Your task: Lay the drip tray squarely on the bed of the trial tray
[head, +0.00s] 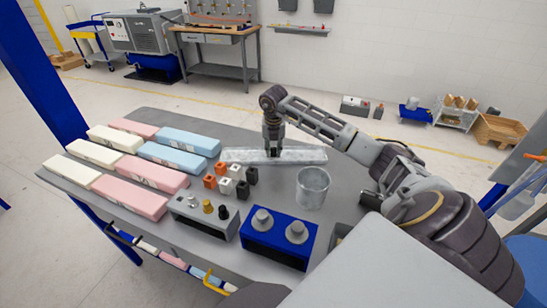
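My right gripper (273,153) points down over a long, shallow, pale metallic tray (303,156) on the far part of the grey table. Its fingertips are at the middle of this tray, and the gripper covers part of it. I cannot tell whether the fingers are open or shut on it. I cannot tell whether this is the drip tray, the trial tray, or one lying on the other. No second tray shows clearly. My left gripper is not in view.
Pink, cream and blue foam blocks (140,170) lie at the left of the table (150,115). Small coloured cubes (223,182), a metal cup (313,187), a grey block with knobs (204,215) and a blue block with weights (279,238) stand nearer.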

